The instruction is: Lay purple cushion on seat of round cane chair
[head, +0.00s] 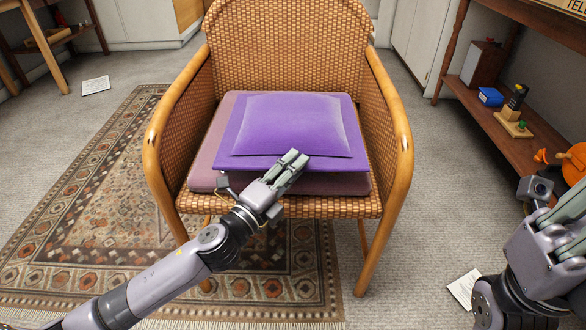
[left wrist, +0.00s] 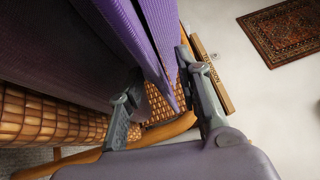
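The purple cushion (head: 290,125) lies flat on a mauve seat pad (head: 202,165) on the seat of the woven cane chair (head: 290,40). The chair has curved wooden arms. My left gripper (head: 294,165) is at the cushion's front edge. In the left wrist view, its two fingers (left wrist: 160,85) stand apart, with the cushion's purple edge (left wrist: 160,35) between them and a gap showing. It looks open around the edge, not clamped. My right gripper (head: 570,215) is at the right, cut off by the picture's edge, away from the chair; its finger opening is unclear.
A patterned rug (head: 100,215) lies under and left of the chair. A wooden shelf (head: 525,135) with small objects, including a blue box (head: 490,97), stands at right. Papers lie on the carpet (head: 96,85), one near my right arm (head: 464,289). White cabinets stand behind.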

